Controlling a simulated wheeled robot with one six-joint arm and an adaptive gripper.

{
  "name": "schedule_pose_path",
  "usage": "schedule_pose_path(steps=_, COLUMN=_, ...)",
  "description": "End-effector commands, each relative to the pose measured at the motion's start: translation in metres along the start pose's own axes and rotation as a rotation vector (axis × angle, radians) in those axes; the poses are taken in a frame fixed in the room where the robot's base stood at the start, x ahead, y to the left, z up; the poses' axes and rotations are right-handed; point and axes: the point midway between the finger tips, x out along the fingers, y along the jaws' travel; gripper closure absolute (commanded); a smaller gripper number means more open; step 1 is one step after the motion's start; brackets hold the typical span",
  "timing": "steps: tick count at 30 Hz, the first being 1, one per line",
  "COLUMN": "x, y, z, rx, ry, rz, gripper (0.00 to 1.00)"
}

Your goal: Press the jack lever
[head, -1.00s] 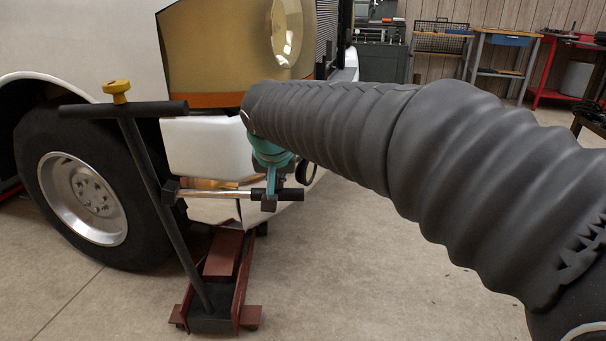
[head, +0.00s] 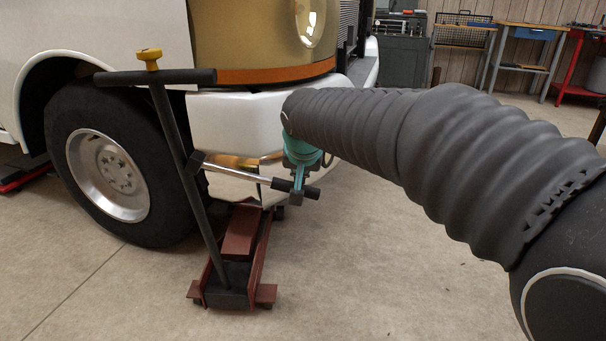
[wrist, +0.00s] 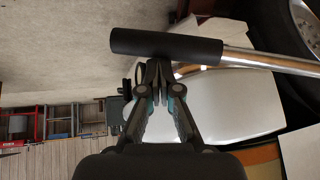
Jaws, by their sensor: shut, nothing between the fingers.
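The red floor jack (head: 240,235) stands on the floor by the vehicle's front corner, with a tall black T-handle (head: 180,140) topped by a yellow knob (head: 151,55). The jack lever (head: 240,174) is a silver rod with a black grip, sloping down to the right from the T-handle's post. It also shows in the wrist view (wrist: 165,45). My gripper (wrist: 157,66) is shut and empty, its fingertips at the black grip. They overlap the grip in the wrist view; exact contact is hard to tell. In the head view my arm partly hides the gripper.
The vehicle's white bumper (head: 235,125) is close behind the lever, and its front wheel (head: 108,175) is left of the jack. Workbenches (head: 495,45) stand along the back wall. The concrete floor at right is clear.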

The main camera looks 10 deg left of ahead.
Motion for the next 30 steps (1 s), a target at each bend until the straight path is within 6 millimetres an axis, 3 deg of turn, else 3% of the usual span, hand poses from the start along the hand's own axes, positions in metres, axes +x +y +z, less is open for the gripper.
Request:
schedule_pose_path(steps=1, x=0.01, y=-0.001, z=0.012, rx=-0.003, ry=-0.03, rz=0.006, gripper=1.0)
schedule_pose_path(steps=8, x=0.001, y=0.001, z=0.004, rx=-0.001, ry=-0.027, rz=0.006, gripper=1.0)
schedule_pose_path(steps=15, x=-0.036, y=0.008, z=-0.029, rx=0.003, ry=-0.006, rz=0.002, gripper=1.0)
schedule_pose_path(steps=24, x=-0.095, y=0.018, z=-0.025, rx=0.003, ry=-0.002, rz=0.001, gripper=1.0)
schedule_pose_path(steps=30, x=-0.121, y=0.022, z=-0.026, rx=0.003, ry=0.0, rz=0.0, gripper=1.0)
